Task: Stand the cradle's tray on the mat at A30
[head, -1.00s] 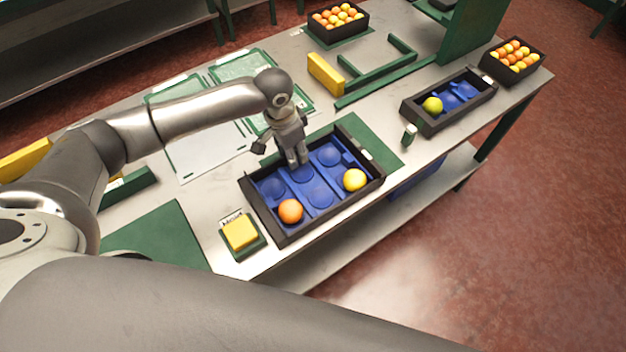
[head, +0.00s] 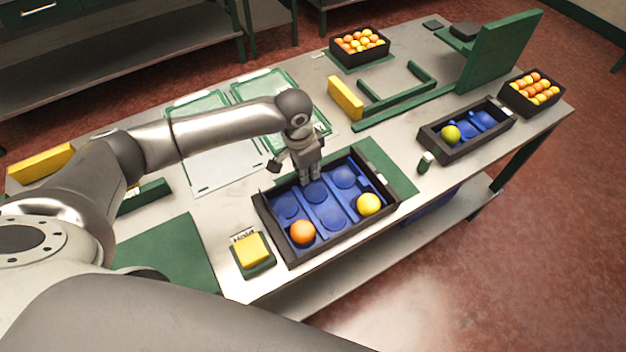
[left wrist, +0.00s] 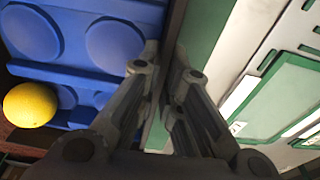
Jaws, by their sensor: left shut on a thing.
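A black tray (head: 345,236) with a blue dimpled liner sits at the table's near edge, partly over a green mat (head: 388,168). It holds an orange fruit (head: 302,232) and a yellow fruit (head: 368,204); its other visible hollows are empty. My left gripper (head: 308,182) is shut on the tray's far wall. In the left wrist view the fingers (left wrist: 160,75) straddle that dark wall (left wrist: 173,25), with the blue liner and yellow fruit (left wrist: 30,105) to the left. No label reading A30 is legible. My right gripper is out of view.
A smaller tray (head: 455,150) with one yellow-green fruit stands right. Full crates stand at the back (head: 360,62) and far right (head: 508,95). A green U-shaped frame (head: 400,98) and upright panel (head: 500,50) stand behind. A yellow block (head: 251,250) is front left; a dark green mat (head: 165,250) lies bare.

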